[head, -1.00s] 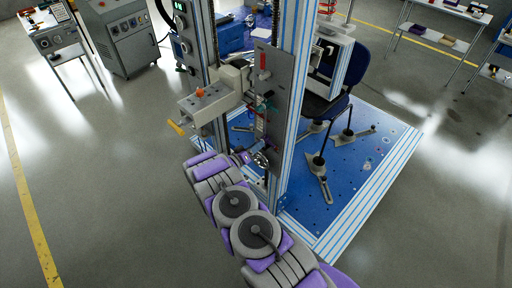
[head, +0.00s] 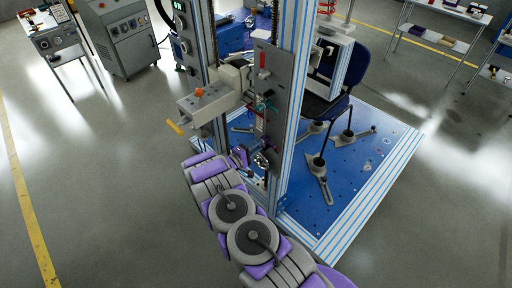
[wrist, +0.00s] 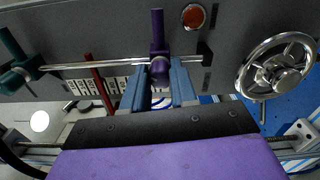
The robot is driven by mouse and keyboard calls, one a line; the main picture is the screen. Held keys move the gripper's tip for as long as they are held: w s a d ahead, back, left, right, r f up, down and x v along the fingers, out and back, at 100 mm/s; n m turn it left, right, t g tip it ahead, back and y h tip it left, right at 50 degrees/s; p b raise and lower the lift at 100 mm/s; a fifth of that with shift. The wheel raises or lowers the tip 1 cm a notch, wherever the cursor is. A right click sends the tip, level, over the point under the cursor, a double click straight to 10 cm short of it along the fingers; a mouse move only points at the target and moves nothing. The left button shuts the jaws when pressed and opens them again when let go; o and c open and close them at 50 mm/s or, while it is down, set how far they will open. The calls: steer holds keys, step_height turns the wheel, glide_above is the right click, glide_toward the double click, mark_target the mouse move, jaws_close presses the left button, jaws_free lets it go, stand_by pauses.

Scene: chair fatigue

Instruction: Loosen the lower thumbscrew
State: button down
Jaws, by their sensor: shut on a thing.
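The lower thumbscrew is purple, with a barrel and crossbar (wrist: 158,45). The fingers hide part of the barrel. A teal thumbscrew (wrist: 18,62) sits at the rod's other end, higher up the panel in the head view (head: 264,102). My gripper is clear of it.
A metal handwheel (wrist: 277,66) stands close to the right of my gripper in the wrist view. A red lever (wrist: 102,88) lies left of the fingers. A vise-like block (head: 205,103) juts out beside the panel. The blue base plate (head: 350,180) lies below.

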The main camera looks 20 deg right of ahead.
steer(key=n, duration=0.5)
steer(key=shift+w+a, duration=0.2)
steer(key=shift+w, duration=0.05)
steer(key=shift+n, duration=0.3)
steer(key=c, duration=1.1)
jaws_free()
steer(key=shift+c, duration=0.2)
steer(key=shift+o, duration=1.3)
steer(key=shift+s, duration=0.1)
steer(key=p+v, duration=0.2)
steer(key=v, duration=1.5)
steer(key=shift+a, duration=0.2)
steer(key=shift+s, duration=0.1)
